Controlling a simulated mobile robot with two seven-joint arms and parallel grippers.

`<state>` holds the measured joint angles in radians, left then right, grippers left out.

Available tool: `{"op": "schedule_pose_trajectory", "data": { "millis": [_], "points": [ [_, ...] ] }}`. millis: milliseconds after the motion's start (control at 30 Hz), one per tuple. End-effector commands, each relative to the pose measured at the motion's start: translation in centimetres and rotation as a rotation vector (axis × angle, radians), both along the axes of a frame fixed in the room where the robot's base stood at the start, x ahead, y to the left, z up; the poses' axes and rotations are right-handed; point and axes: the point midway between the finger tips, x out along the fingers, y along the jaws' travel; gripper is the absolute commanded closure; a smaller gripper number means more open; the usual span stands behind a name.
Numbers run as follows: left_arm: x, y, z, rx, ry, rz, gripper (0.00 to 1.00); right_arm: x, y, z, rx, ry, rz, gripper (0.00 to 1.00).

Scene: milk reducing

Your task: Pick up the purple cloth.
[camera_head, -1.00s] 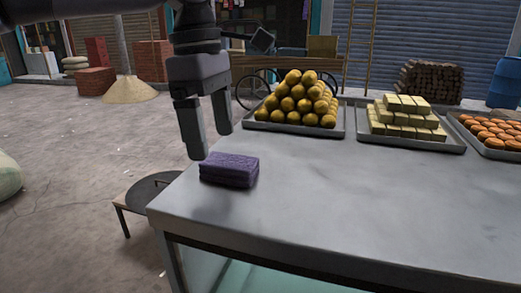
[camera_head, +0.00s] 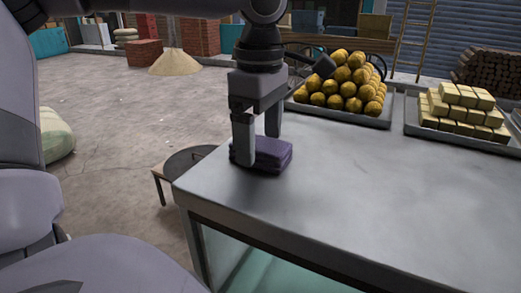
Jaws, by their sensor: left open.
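The purple cloth (camera_head: 272,155) is a folded block lying flat on the grey counter (camera_head: 330,185), near its left end. My left gripper (camera_head: 259,150) points down at the cloth with its two fingers apart. The nearer finger stands in front of the cloth's left part and hides some of it. The other finger reaches down at the cloth's far side. I cannot tell whether the fingers touch the cloth. My right gripper is not in view.
A tray of round yellow sweets (camera_head: 345,88) and a tray of pale blocks (camera_head: 463,112) stand at the counter's back. The counter to the right of the cloth is clear. A low round table (camera_head: 185,163) stands beyond the counter's left edge.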

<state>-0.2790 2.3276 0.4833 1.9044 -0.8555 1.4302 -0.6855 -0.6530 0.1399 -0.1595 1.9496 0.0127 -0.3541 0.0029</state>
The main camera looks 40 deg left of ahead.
Motion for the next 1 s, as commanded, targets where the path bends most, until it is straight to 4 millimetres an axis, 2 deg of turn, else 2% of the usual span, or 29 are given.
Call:
{"op": "schedule_pose_trajectory", "data": {
  "millis": [100,133,300,333,600,767,867,1000],
  "points": [
    [0.0,0.0,0.0,0.0,0.0,0.0,0.11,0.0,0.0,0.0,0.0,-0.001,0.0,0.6],
    [0.0,0.0,0.0,0.0,0.0,0.0,0.14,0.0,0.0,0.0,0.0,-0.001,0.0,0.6],
    [0.0,0.0,0.0,-0.001,0.0,0.0,0.69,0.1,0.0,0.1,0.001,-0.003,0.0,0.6],
    [0.0,0.0,0.0,-0.001,0.0,0.0,0.72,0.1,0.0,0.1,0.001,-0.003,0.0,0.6],
    [0.0,0.0,0.1,-0.001,-0.001,0.0,0.72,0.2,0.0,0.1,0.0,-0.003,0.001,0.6],
    [0.1,0.0,0.9,0.0,-0.004,0.0,0.72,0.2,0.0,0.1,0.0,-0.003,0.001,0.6],
    [0.1,0.0,2.0,-0.001,-0.004,0.001,0.72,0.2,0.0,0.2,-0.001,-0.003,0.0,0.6],
    [0.1,0.0,4.7,0.001,-0.005,0.001,0.72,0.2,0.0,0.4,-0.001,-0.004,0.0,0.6]
  ]
}}
